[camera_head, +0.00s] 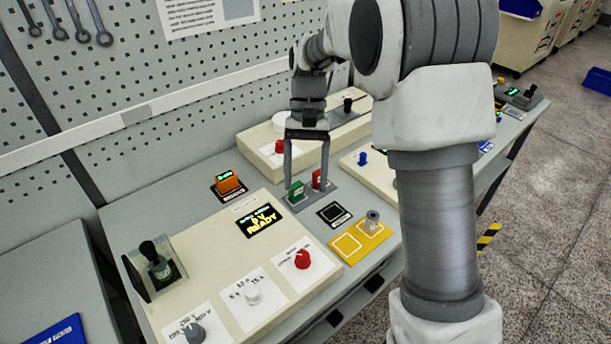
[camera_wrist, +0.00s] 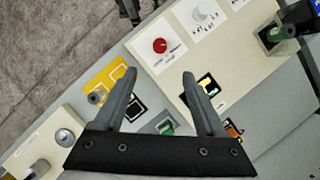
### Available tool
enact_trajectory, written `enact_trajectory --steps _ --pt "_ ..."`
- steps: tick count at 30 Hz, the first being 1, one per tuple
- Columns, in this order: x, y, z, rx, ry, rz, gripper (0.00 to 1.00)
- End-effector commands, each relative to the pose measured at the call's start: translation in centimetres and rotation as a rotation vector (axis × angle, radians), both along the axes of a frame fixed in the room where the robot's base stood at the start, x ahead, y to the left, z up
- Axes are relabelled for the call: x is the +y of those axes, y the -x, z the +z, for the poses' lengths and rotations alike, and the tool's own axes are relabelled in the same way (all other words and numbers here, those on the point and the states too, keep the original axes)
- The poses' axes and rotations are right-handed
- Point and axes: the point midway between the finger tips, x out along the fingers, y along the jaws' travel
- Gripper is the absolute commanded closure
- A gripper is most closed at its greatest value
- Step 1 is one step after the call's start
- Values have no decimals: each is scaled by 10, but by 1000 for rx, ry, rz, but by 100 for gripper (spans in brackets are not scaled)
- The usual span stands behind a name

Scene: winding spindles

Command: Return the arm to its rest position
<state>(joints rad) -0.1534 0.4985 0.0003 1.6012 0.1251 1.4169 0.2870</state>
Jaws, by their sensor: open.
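My gripper (camera_head: 307,162) is at the end of my raised grey and white arm, over the middle of the workbench. Its two fingers point down and are spread, with nothing between them. In the head view the fingers overlap the area of a green button (camera_head: 296,191) and a red button (camera_head: 318,179) on a small grey plate. I cannot tell the exact height above them. The wrist view shows my gripper (camera_wrist: 161,98) with both fingers apart, and the green button (camera_wrist: 165,127) partly visible between them lower down.
A beige panel (camera_head: 222,282) has a display reading "READY" (camera_head: 262,221), a red knob (camera_head: 302,259), white and grey knobs, and a lever (camera_head: 155,258). A yellow plate (camera_head: 346,244) holds a small grey spindle (camera_head: 372,220). A pegboard wall (camera_head: 110,120) stands behind. Open floor (camera_head: 560,200) lies right.

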Motion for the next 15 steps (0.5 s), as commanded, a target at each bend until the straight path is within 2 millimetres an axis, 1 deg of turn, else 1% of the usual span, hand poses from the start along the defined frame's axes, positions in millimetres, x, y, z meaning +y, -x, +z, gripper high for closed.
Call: enact_trajectory --steps 10,13,15 --pt "0 1 2 -6 -1 0 27" --pt "-4 5 11 -33 -4 3 27" --pt "-9 11 23 -70 -7 8 27"
